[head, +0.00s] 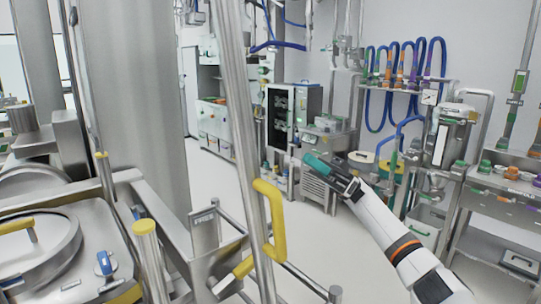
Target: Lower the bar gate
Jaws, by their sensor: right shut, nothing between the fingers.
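The bar gate's long metal bar (240,115) stands nearly upright, leaning slightly, and runs from the top edge of the head view down to the bottom. A yellow loop handle (278,215) is fixed to its lower part. My right arm comes in from the lower right. My right gripper (306,160) is shut and empty, held in the air to the right of the bar and above the handle in the picture, apart from both. The fine detail of its fingertips is too small to tell. My left gripper is not in view.
A steel vessel with a round lid (38,250) and a yellow-capped post (145,228) stand at the left. Low metal rails (305,280) lie at the bottom. Shelves with blue hoses (405,85) and a steel bench (505,185) are at the right. Pale floor (310,235) is open in the middle.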

